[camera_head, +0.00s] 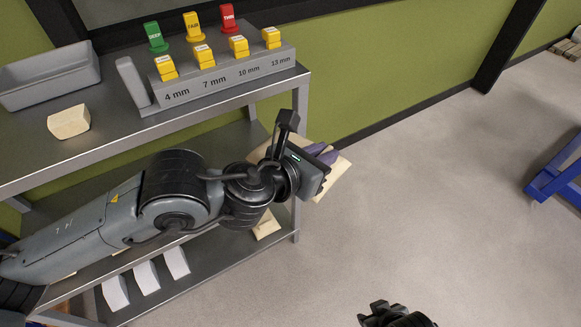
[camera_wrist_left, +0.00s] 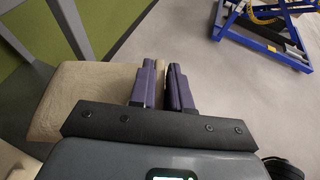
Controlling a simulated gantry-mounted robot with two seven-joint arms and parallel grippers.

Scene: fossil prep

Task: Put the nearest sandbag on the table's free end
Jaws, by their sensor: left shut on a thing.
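My left gripper (camera_head: 326,154) has purple fingers and is shut on a cream sandbag (camera_head: 329,184). It holds the bag off the right end of the steel table (camera_head: 215,100). My arm partly hides the bag. In the left wrist view the sandbag (camera_wrist_left: 85,85) spreads to the left of the close-set fingers (camera_wrist_left: 163,85). Another cream sandbag (camera_head: 69,122) lies on the table top at the left, and a cream piece (camera_head: 266,224) lies on the lower shelf's right end. My right gripper (camera_head: 392,314) is cut off at the bottom edge; its fingers are unclear.
A grey tray (camera_head: 50,78) stands on the table's left part. A grey stand (camera_head: 225,85) marked with mm sizes holds yellow blocks and coloured tags. Several white blocks (camera_head: 147,277) stand on the lower shelf. A blue frame (camera_head: 555,170) is at far right. Open floor lies between.

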